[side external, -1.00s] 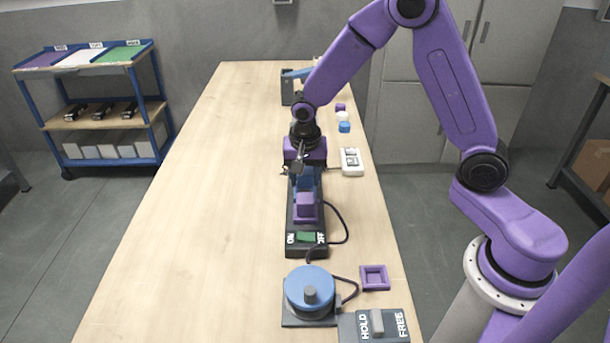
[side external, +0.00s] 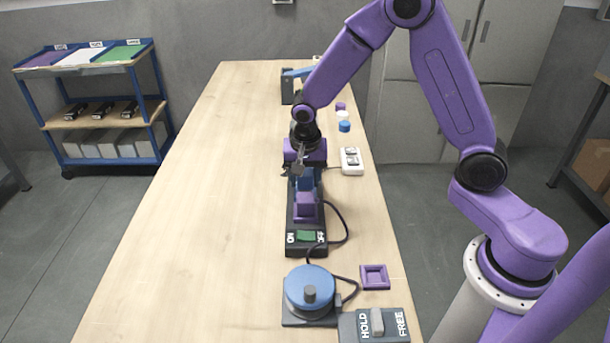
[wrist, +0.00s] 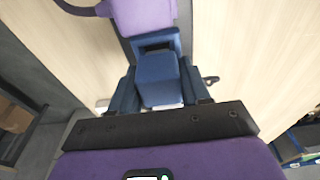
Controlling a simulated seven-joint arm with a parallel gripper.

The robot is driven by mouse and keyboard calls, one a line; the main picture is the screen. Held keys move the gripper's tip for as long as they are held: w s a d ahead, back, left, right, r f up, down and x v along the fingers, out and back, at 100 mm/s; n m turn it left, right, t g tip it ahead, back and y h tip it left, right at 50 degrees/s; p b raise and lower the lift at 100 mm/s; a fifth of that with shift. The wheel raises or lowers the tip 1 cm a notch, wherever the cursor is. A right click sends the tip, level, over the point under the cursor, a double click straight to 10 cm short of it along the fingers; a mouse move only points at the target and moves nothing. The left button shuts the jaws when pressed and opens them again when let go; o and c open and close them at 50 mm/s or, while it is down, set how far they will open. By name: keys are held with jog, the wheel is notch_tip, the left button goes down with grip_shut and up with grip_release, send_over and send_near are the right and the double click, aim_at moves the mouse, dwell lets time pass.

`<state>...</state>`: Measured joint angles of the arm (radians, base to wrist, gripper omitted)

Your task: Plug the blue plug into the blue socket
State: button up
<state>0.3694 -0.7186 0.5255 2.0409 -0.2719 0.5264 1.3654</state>
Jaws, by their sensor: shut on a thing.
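In the wrist view my gripper (wrist: 158,92) has its blue fingers closed on both sides of the blue plug (wrist: 158,88). Just ahead of the plug is the blue socket (wrist: 157,38), with a dark opening facing the plug. Plug and socket are close and in line, but I cannot tell whether they touch. In the side view my gripper (side external: 305,178) is low over the far end of the dark power strip (side external: 293,220), and the hand hides part of the plug and socket.
A purple block (side external: 306,207) sits on the strip in front of the blue parts. A white box (side external: 352,160) is right. The left tabletop is clear.

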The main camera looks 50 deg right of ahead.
jog(key=shift+f, duration=0.7)
dwell(0.3)
jog(key=o, duration=1.3)
jog(key=shift+c, duration=0.2)
jog(key=shift+r, duration=0.1)
jog(key=shift+r, duration=3.4)
